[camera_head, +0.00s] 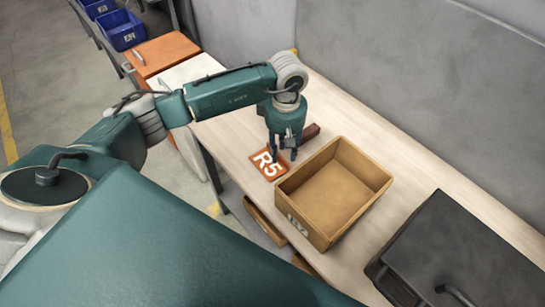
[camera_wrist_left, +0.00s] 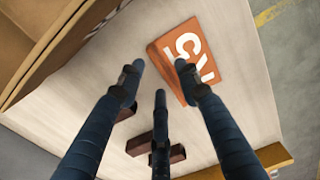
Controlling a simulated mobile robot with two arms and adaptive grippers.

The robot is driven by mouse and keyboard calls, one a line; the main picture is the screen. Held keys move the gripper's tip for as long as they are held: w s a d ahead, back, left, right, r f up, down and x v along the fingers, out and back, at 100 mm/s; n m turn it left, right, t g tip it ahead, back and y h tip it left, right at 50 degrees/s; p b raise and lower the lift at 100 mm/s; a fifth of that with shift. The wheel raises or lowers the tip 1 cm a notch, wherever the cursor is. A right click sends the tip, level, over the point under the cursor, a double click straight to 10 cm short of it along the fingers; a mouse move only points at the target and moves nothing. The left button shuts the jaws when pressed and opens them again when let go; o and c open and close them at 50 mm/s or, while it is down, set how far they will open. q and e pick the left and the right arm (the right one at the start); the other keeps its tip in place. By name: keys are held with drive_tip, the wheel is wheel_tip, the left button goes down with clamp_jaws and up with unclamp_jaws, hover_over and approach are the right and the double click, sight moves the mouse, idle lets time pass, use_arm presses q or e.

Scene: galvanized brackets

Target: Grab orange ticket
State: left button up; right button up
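My left gripper (camera_head: 286,153) points down over the table at the ticket's right edge. In the left wrist view its three fingers (camera_wrist_left: 159,82) are spread apart with nothing between them. The right fingertip overlaps the ticket in that view; I cannot tell whether it touches. My right gripper is not in view.
An open, empty cardboard box (camera_head: 335,190) stands close to the right of my left gripper. A dark reddish-brown piece (camera_head: 311,131) lies just behind the gripper. A black case (camera_head: 460,250) sits at the table's right. Grey wall panels (camera_head: 400,70) border the back.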

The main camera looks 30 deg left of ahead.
use_arm(q)
drive_tip(key=shift+f, duration=1.15)
clamp_jaws()
drive_tip(key=shift+r, duration=0.15)
